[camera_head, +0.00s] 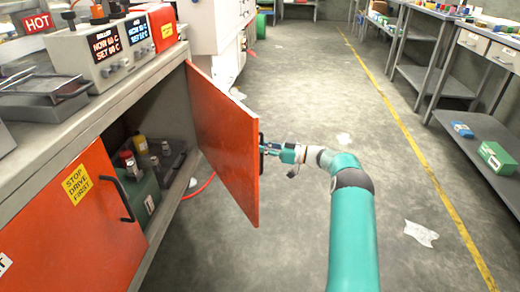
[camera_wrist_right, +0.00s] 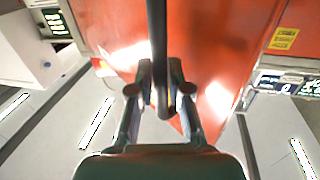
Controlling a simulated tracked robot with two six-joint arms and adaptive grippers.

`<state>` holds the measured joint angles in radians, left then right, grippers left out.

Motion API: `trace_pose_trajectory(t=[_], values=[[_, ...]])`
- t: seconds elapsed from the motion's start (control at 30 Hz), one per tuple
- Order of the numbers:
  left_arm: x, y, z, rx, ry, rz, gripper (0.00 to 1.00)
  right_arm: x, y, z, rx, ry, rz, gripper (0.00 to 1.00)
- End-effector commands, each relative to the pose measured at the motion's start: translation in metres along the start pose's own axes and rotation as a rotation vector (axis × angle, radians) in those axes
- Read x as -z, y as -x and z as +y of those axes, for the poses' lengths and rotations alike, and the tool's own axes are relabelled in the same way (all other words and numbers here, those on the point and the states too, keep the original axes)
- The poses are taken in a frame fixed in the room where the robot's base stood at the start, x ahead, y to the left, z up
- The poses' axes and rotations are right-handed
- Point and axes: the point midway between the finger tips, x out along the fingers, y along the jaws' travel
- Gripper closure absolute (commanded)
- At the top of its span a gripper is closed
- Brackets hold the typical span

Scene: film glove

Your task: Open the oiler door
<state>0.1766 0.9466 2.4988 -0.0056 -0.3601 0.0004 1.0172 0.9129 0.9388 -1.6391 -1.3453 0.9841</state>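An orange cabinet door (camera_head: 226,135) stands swung wide open from the bench on the left, its outer face turned away from the head view. My right gripper (camera_head: 270,149) is at the door's far side, by its black handle. In the right wrist view, the dark handle bar (camera_wrist_right: 158,40) runs between the two fingers of my right gripper (camera_wrist_right: 161,75), which close around it against the orange face. A yellow label (camera_wrist_right: 284,38) shows on an orange surface there. My left gripper is not in view.
The open compartment holds a green machine (camera_head: 141,192) and a yellow-capped bottle (camera_head: 140,145). A closed orange door (camera_head: 70,235) with a "STOP DRIVE FIRST" label is at the left. Control boxes (camera_head: 105,50) stand on the bench. The grey floor (camera_head: 290,90) is mostly clear.

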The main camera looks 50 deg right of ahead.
Motion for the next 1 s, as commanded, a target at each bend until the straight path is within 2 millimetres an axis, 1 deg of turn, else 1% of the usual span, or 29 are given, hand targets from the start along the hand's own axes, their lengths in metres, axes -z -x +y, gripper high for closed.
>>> trace_pose_trajectory(t=[0.03,0.1,0.4,0.53,0.67,1.0], values=[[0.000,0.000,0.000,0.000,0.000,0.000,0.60,0.000,0.000,0.000,0.000,0.000,0.000,0.70],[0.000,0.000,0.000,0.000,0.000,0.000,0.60,0.000,0.001,0.000,0.000,0.001,0.000,0.61],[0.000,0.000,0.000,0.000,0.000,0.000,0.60,0.000,0.002,0.000,-0.001,0.001,0.000,0.61],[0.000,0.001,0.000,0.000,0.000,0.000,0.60,0.001,0.009,0.001,-0.001,0.001,0.000,0.61],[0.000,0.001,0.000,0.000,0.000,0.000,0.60,0.001,0.027,0.001,-0.003,0.001,-0.001,0.61],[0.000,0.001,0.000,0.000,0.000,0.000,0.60,-0.001,0.095,0.001,-0.005,0.001,-0.001,0.61]])
